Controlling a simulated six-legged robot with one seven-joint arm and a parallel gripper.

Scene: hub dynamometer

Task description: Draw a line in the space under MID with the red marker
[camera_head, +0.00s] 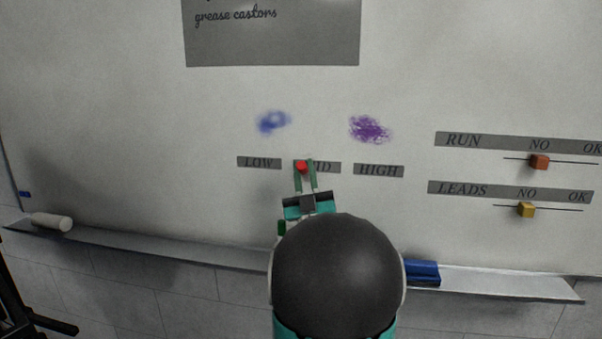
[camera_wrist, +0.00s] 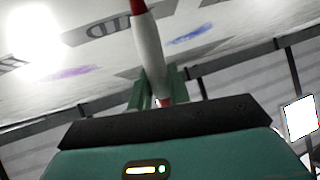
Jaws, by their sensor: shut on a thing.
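My gripper (camera_head: 305,170) is shut on the red marker (camera_head: 302,167), in front of the MID label (camera_head: 326,168) on the whiteboard. In the wrist view the marker (camera_wrist: 149,48) is white with red ends and stands between the green fingers (camera_wrist: 154,95). The MID label also shows in the wrist view (camera_wrist: 110,24), upside down, beside the marker's upper part. In the head view my gripper and arm hide part of the label and the space under it. I cannot tell whether the marker touches the board.
LOW (camera_head: 259,162) and HIGH (camera_head: 379,170) labels flank MID. Blue (camera_head: 273,122) and purple (camera_head: 369,129) smudges lie above. The tray (camera_head: 170,247) below holds a white cylinder (camera_head: 52,221) and a blue block (camera_head: 422,273). Orange (camera_head: 540,162) and yellow (camera_head: 526,210) sliders are at right.

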